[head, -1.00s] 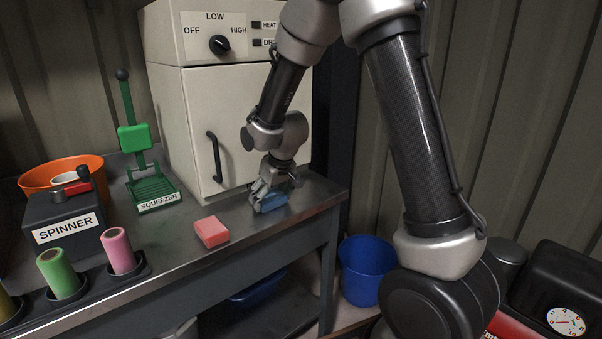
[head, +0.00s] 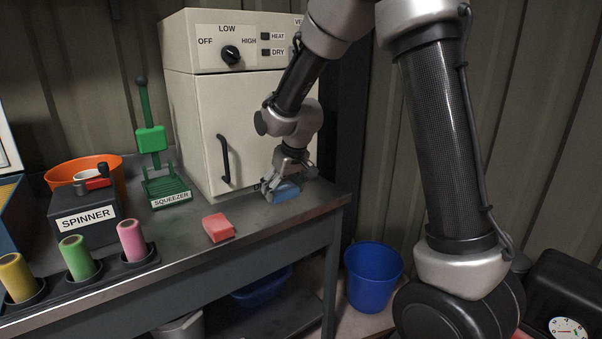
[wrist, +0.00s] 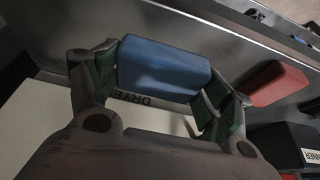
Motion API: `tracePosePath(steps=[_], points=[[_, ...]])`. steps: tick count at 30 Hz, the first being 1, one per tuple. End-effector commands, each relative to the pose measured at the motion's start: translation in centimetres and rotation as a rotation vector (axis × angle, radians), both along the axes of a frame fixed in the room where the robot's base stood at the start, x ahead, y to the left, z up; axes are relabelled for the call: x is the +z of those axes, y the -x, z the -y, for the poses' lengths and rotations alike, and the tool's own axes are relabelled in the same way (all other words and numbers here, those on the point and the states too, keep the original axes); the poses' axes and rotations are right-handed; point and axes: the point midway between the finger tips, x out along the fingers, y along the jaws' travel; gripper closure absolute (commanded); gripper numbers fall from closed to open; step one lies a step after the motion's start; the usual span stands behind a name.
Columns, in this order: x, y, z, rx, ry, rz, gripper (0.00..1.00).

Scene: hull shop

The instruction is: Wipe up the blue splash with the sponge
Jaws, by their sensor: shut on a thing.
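My gripper (head: 283,190) is shut on a blue block-shaped sponge (head: 287,192) close over the right part of the metal bench, in front of the cream dryer cabinet. In the wrist view the blue sponge (wrist: 165,68) sits between the two fingers of my gripper (wrist: 160,85). Whether the sponge touches the bench top is hard to tell. A red sponge-like block (head: 219,227) lies on the bench to the left of my gripper; it also shows in the wrist view (wrist: 272,84). I see no blue splash in either view.
The dryer cabinet (head: 207,130) stands behind my gripper. A green squeezer (head: 152,140), a black spinner box (head: 87,216), an orange bowl (head: 60,178) and coloured rollers (head: 131,240) fill the bench's left. A blue bucket (head: 372,280) stands below, right of the bench.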

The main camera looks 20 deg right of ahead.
Motion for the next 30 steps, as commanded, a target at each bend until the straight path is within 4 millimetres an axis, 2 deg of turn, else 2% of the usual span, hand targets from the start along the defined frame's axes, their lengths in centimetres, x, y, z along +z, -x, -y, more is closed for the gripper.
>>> tracePosePath(steps=[6,12,30], points=[[2.1,-0.2,0.0,-0.002,-0.001,0.003,0.43],[3.3,-0.3,0.1,-0.003,-0.001,0.001,0.43],[3.2,-0.3,0.2,-0.007,0.0,0.0,0.43]])
